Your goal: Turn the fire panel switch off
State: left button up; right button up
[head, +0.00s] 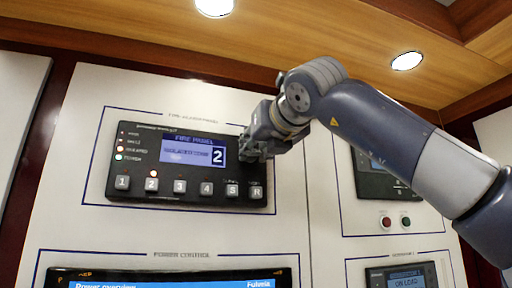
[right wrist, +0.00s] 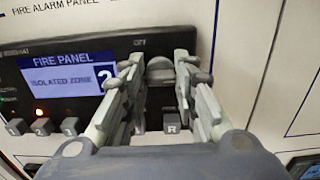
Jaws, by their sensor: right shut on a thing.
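The fire panel (head: 115,180) is a black unit on the white wall, with a blue screen (head: 191,150) reading "FIRE PANEL" and "ISOLATED ZONE 2". My right gripper (head: 249,150) is at the panel's upper right, over the switch area, and hides the switch in the head view. In the right wrist view the switch (right wrist: 160,74) is a grey rotary knob below an "OFF" label, between the two fingertips. My right gripper (right wrist: 159,66) is shut on it. My left gripper is not in view.
A row of grey buttons (head: 179,187) lies along the panel's bottom, close to the gripper. A red light (head: 153,173) glows above button 2. Red and green buttons (head: 395,222) sit on the wall at right. A power control screen (head: 170,280) is below.

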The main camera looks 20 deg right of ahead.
jog(key=shift+a+f+n+p, duration=0.15)
jog(key=shift+n+p, duration=0.65)
jog(key=shift+n, duration=3.6)
jog(key=shift+a+f+n+p, duration=0.15)
jog(key=shift+n+p, duration=0.65)
jog(key=shift+n, duration=3.6)
jog(key=shift+d, duration=0.1)
jog(key=o, duration=1)
jog(key=shift+o, duration=0.2)
